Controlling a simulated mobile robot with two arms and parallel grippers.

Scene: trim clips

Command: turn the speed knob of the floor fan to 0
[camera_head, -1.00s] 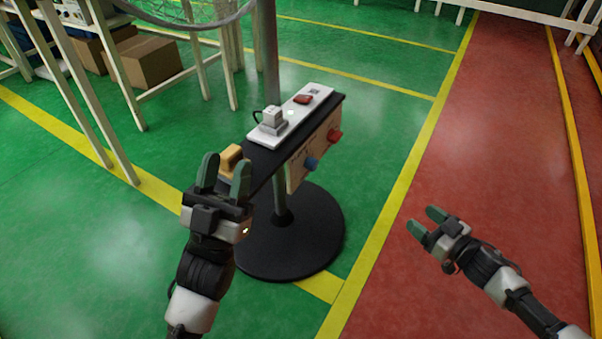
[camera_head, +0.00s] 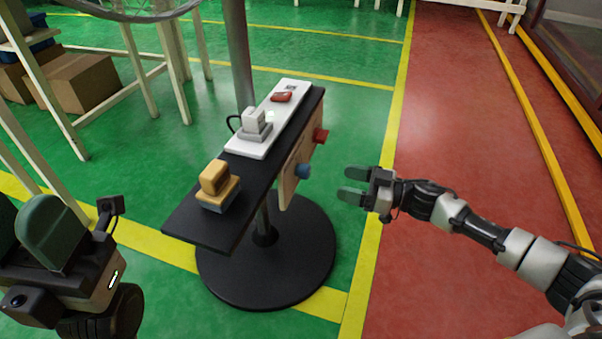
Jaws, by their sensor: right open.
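The floor fan has a grey pole (camera_head: 237,62), a round black base (camera_head: 265,262) and part of its round guard (camera_head: 135,8) at the top edge. A black shelf (camera_head: 205,228) is fixed at the pole. On the panel (camera_head: 287,190) at its right side sit a blue knob (camera_head: 302,171) and a red knob (camera_head: 320,136). I cannot tell which is the speed knob, nor read any marks. My right gripper (camera_head: 350,185) is open and empty, right of the blue knob and apart from it.
On the shelf are a yellow block on a grey base (camera_head: 215,185), and a white power strip (camera_head: 250,148) with a grey plug (camera_head: 256,125) and a red switch (camera_head: 281,97). A white-legged table (camera_head: 60,95) with boxes (camera_head: 78,84) stands left.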

